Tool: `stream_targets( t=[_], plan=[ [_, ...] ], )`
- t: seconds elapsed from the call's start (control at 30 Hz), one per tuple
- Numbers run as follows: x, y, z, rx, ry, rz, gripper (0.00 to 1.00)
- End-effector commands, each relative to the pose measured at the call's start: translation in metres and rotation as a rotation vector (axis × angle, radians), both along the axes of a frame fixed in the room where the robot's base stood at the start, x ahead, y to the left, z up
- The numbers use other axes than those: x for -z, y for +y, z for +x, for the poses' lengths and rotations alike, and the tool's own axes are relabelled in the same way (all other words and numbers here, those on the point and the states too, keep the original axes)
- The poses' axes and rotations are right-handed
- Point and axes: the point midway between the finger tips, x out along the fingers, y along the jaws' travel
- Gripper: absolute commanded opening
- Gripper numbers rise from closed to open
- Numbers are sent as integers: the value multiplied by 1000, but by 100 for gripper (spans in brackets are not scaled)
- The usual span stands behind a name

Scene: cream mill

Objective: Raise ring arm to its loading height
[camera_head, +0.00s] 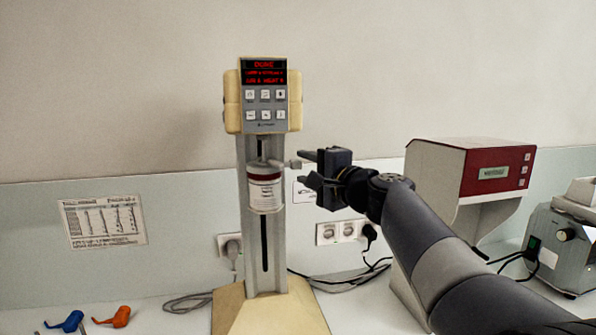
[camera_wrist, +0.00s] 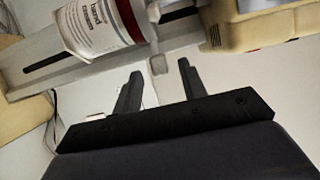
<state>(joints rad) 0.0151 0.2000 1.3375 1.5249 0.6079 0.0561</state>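The cream mill (camera_head: 263,95) stands upright, with a cream-coloured head and a grey column (camera_head: 272,245). Its ring arm (camera_head: 278,163) sits high on the column, just below the head, with a short grey lever end pointing right. A white jar with a dark red band (camera_head: 265,190) is at the ring; it also shows in the wrist view (camera_wrist: 98,25). My gripper (camera_head: 306,168) is open and empty, just right of the lever end. In the wrist view, the lever end (camera_wrist: 158,65) lies just ahead of the gap between my fingertips (camera_wrist: 160,68). I see no contact.
The mill's display (camera_head: 264,73) shows red text, small and partly blurred. A red and white machine (camera_head: 465,185) and a grey device (camera_head: 565,245) stand at right. Blue (camera_head: 66,322) and orange (camera_head: 113,317) tools lie at lower left. Cables run behind the mill.

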Motion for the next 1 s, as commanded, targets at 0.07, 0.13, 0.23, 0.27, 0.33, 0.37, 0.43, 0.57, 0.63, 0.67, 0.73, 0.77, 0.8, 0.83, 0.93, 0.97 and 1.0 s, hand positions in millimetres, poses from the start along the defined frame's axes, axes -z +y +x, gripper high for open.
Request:
stream_targets(
  t=[0.07,0.13,0.23,0.27,0.33,0.37,0.43,0.57,0.63,0.67,0.73,0.77,0.8,0.83,0.93,0.97,1.0],
  plan=[
    [3,-10,-15,4,-3,-1,40],
    [2,-18,-25,3,-3,-1,40],
    [2,-26,-39,3,-2,0,40],
    [2,-29,-42,3,-1,0,40],
    [1,-33,-48,2,-2,-1,40],
    [1,-34,-50,2,-1,0,40],
    [1,-36,-54,2,0,0,40],
    [1,-37,-56,0,1,0,40],
    [0,-37,-56,0,1,0,40],
    [0,-37,-56,0,1,0,40],
    [0,-37,-56,0,1,1,40],
    [0,-37,-56,0,1,1,40],
    [0,-37,-55,0,1,1,40],
    [0,-36,-55,-1,1,1,40],
    [-1,-33,-50,-2,1,0,40],
    [-1,-31,-47,-2,1,0,40],
    [-1,-28,-43,-4,1,0,40]
  ],
)
